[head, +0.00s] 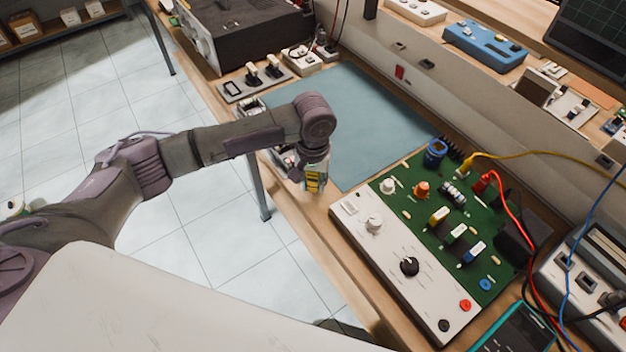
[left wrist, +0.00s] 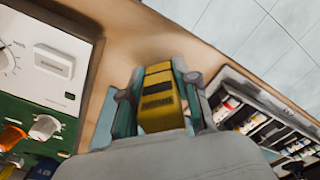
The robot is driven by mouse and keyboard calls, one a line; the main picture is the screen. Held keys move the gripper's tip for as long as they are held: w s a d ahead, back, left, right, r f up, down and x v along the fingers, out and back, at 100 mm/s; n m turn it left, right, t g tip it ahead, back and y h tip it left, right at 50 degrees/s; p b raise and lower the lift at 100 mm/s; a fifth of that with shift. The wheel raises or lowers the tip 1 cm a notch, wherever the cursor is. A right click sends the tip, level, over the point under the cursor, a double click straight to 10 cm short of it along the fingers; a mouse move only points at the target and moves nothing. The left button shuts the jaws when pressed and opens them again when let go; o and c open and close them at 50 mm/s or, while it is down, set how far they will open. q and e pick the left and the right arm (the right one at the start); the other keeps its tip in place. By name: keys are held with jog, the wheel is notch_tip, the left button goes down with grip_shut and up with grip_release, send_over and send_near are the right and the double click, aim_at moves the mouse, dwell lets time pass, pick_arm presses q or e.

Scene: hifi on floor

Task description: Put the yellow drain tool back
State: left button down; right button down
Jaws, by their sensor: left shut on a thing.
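The yellow drain tool (head: 314,180) is in my left gripper (head: 313,188) in the head view. It has a dark band with markings on it. In the left wrist view the yellow tool (left wrist: 158,100) sits between the two fingers of the left gripper (left wrist: 156,90), which are shut on it. The gripper points down over the wooden bench near its front edge, between the blue mat and the green circuit board unit. Whether the tool touches the bench is hard to tell. My right gripper is not in view.
A dark tray (left wrist: 237,92) with several small coloured items lies right of the gripper in the left wrist view. The circuit board unit (head: 372,258) has raised knobs and wires. The blue mat (head: 365,115) is mostly bare. Tiled floor lies beyond the bench edge.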

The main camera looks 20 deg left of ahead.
pick_arm(q)
jog(key=c, duration=0.8)
grip_release()
jog(key=shift+f, duration=0.1)
jog(key=shift+c, duration=0.2)
notch_tip(320, 180, up, 12)
jog(key=shift+r+b, duration=0.15)
jog(key=shift+b, duration=0.4)
